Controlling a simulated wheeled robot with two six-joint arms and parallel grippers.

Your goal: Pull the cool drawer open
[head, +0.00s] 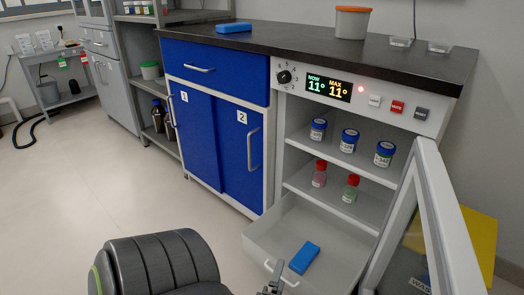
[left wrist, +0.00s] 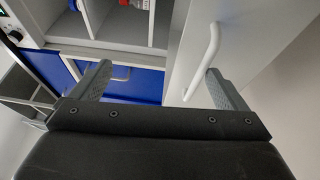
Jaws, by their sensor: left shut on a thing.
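The cool drawer (head: 335,243) is the white bottom drawer of the white cabinet, and it stands pulled out, showing its inside. A blue box (head: 304,257) lies in it. Its white bar handle (head: 290,283) is on the front, low in the head view. My left gripper (head: 273,280) is at this handle, shut on it. In the left wrist view the white handle (left wrist: 206,55) lies between the two grey fingers, nearer the right one. The fingers' contact with the handle is not clear there. My right gripper is not in view.
A white-framed door (head: 435,215) stands open at the right of the drawer. Shelves above hold several capped jars (head: 349,140). A blue cabinet (head: 215,135) with handles adjoins on the left. The floor (head: 75,190) at left is clear.

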